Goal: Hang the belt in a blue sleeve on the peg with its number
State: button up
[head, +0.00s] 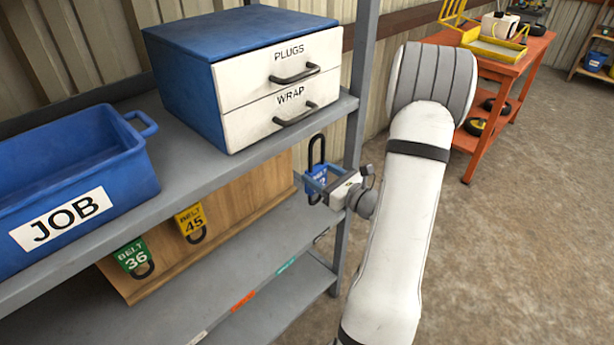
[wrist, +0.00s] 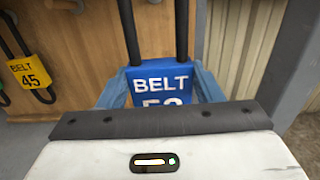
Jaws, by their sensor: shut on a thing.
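My gripper (head: 312,184) is shut on the blue belt sleeve (head: 320,177), with the black belt loop (head: 316,150) standing up above it. In the wrist view the blue sleeve (wrist: 162,84) reads BELT and a number starting with 5; its lower part is hidden behind my gripper. The wooden peg board (head: 228,205) is behind and left of my gripper, under the upper shelf. A green BELT 36 sleeve (head: 131,255) and a yellow BELT 45 sleeve (head: 190,219) hang on it. I cannot make out the peg numbers.
The upper grey shelf (head: 200,172) carries a blue JOB bin (head: 140,175) and a PLUGS and WRAP drawer cabinet (head: 215,85). A steel rack post (head: 352,130) stands close to my gripper. The lower shelf (head: 215,300) is clear. An orange bench (head: 510,66) stands farther right.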

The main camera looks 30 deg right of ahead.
jog(key=f+x, duration=0.1)
jog(key=x, duration=0.5)
jog(key=shift+w+a, duration=0.2)
jog(key=shift+w, duration=0.1)
jog(key=shift+b, duration=0.35)
dwell(0.3)
jog(key=shift+w, duration=0.1)
jog(key=b+x, duration=0.1)
jog(key=x, duration=0.6)
dwell(1.4)
jog(key=shift+a, duration=0.1)
jog(key=shift+f+b, duration=0.1)
jog(key=shift+b, duration=0.2)
dwell(0.4)
jog(key=shift+f+b, duration=0.5)
jog(key=shift+b, duration=0.05)
